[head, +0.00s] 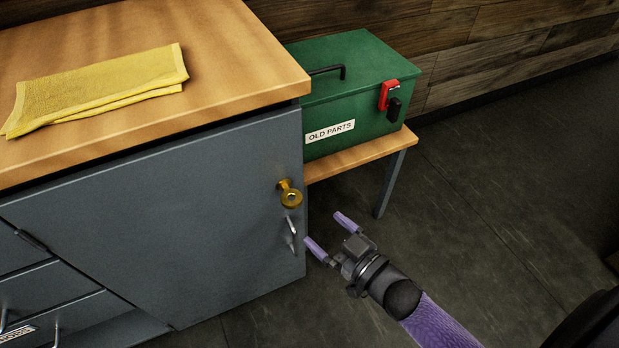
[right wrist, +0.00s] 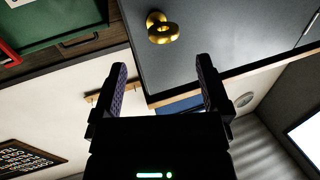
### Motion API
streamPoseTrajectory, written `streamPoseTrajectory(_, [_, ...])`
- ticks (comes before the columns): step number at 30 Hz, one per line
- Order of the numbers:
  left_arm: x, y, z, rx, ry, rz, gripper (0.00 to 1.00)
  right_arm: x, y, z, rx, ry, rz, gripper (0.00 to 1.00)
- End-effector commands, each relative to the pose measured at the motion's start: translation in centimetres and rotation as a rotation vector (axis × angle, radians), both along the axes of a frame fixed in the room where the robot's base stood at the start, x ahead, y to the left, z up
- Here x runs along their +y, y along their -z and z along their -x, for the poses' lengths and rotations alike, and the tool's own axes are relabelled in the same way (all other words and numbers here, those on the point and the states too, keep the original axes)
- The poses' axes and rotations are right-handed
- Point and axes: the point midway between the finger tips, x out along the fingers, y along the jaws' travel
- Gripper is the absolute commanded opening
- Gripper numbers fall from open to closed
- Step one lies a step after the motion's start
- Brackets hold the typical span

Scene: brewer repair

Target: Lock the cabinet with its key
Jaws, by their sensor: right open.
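My left gripper is not in view.
A green "OLD PARTS" box (head: 345,95) with a red latch stands on a low wooden bench (head: 360,153) right of the cabinet. A yellow cloth (head: 95,85) lies on the wooden cabinet top (head: 235,60). Drawers (head: 60,300) are at lower left. The floor at right is clear.

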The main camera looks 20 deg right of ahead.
Motion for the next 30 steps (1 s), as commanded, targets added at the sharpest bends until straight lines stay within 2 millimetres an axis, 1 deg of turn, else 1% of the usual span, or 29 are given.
streamPoseTrajectory(1, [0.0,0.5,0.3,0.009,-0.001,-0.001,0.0,0.3,-0.4,-0.4,-0.029,-0.014,-0.009,0.97])
streamPoseTrajectory(4, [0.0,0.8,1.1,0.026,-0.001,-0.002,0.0,0.9,-0.9,-1.8,-0.045,-0.021,-0.016,0.97])
streamPoseTrajectory(9, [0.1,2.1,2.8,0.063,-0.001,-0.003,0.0,2.3,-0.7,-5.9,-0.043,-0.02,-0.014,0.97])
streamPoseTrajectory(12, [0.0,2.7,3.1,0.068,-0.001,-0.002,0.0,3.0,-0.7,-7.7,-0.04,-0.018,-0.013,0.97])
streamPoseTrajectory(15, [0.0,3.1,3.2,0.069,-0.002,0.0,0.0,3.4,-0.8,-8.9,-0.039,-0.018,-0.012,0.97])
streamPoseTrajectory(19, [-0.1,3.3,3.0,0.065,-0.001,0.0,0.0,3.7,-1.0,-9.5,-0.039,-0.017,-0.013,0.97])
streamPoseTrajectory(26, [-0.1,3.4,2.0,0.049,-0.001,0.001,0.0,3.7,-1.1,-9.6,-0.038,-0.017,-0.013,0.97])
streamPoseTrajectory(27, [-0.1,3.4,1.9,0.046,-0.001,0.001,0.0,3.7,-1.1,-9.6,-0.038,-0.017,-0.013,0.93])
streamPoseTrajectory(29, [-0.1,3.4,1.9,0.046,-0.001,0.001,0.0,3.7,-1.1,-9.6,-0.037,-0.017,-0.012,0.8])
streamPoseTrajectory(30, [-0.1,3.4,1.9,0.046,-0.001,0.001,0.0,3.7,-1.1,-9.6,-0.037,-0.017,-0.012,0.71])
